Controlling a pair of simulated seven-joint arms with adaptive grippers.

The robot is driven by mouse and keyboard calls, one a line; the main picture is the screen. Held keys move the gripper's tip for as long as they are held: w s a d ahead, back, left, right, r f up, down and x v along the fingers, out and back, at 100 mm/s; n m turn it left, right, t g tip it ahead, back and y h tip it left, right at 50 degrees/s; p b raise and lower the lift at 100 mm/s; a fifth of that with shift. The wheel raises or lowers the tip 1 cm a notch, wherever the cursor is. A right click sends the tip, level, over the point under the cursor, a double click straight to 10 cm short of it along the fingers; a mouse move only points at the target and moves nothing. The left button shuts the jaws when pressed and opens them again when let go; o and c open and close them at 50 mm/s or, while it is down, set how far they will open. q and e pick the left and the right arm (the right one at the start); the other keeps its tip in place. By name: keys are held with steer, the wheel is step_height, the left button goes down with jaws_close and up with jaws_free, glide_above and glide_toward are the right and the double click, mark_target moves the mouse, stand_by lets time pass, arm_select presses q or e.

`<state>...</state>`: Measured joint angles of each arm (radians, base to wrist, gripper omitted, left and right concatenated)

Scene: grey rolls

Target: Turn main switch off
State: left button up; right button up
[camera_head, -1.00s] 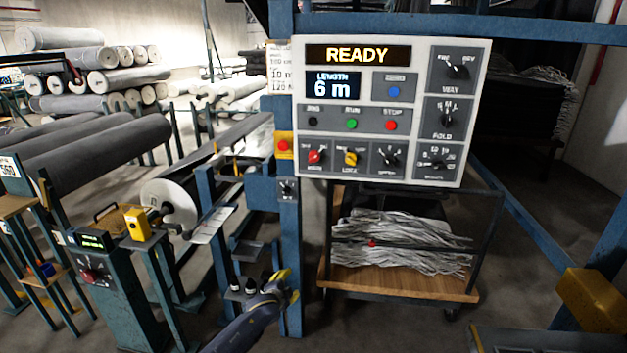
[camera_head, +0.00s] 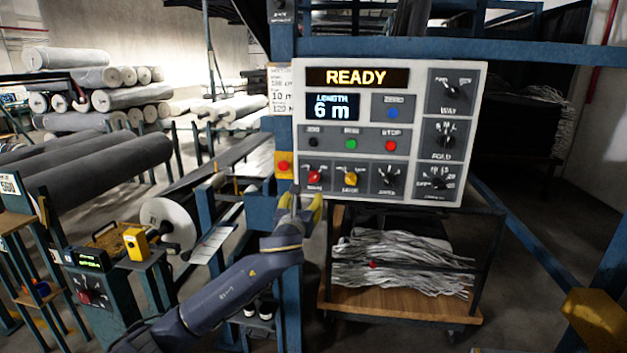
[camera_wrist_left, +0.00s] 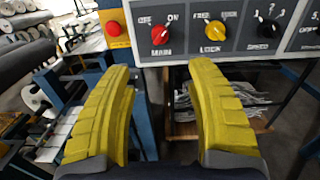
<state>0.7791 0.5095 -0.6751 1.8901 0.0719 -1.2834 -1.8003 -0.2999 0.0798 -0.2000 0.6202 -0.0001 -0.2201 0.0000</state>
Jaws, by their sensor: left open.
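The control panel (camera_head: 440,118) is a light grey box on a blue post, with a lit READY display. Its red main switch (camera_head: 315,175) is at the lower left; it also shows in the left wrist view as a red knob (camera_wrist_left: 160,34) between OFF and ON labels. Its white mark seems to lean toward ON. My left gripper (camera_head: 306,200) is open and empty, just below the panel's lower left corner. In the left wrist view its yellow fingers (camera_wrist_left: 160,66) are spread below the main switch, apart from it. My right gripper is not in view.
A yellow lock knob (camera_head: 350,178) sits right of the main switch. A red button (camera_head: 284,166) on a yellow box is to its left. A cart (camera_head: 400,305) with grey strands stands below the panel. Grey rolls (camera_head: 100,160) lie on the left.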

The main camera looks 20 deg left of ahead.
mark_target(313, 180)
arm_select(q)
steer(key=w, duration=0.5)
steer(key=w+a, duration=0.1)
steer(key=w, duration=0.5)
steer(key=w+a, duration=0.1)
steer(key=w, duration=0.5)
steer(key=shift+w, duration=0.15)
steer(key=shift+d, duration=0.1)
jaws_close()
